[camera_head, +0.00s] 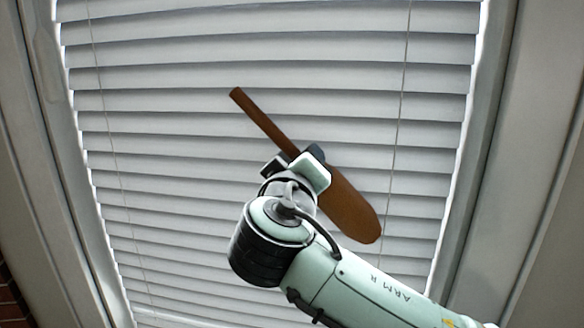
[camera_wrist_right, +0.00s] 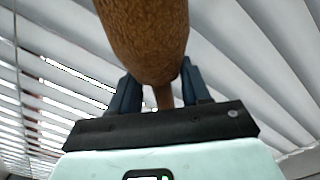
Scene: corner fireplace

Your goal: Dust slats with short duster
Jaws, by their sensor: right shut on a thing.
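The short duster (camera_head: 351,207) is brown, with a thin handle pointing up and left and a wide rounded head pointing down and right. My right gripper (camera_head: 297,160) is shut on it around the middle, where handle and head meet. In the right wrist view the duster's head (camera_wrist_right: 145,35) fills the top middle, between the dark fingers of the gripper (camera_wrist_right: 163,92). The white slats (camera_head: 270,60) of a window blind stand behind the duster. I cannot tell whether the duster touches them. My left gripper is not in view.
A pale window frame borders the blind, with its left side (camera_head: 52,120) and right side (camera_head: 480,150) both in view. Thin cords (camera_head: 398,100) hang down over the slats. A bit of brick wall (camera_head: 10,300) shows at the lower left.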

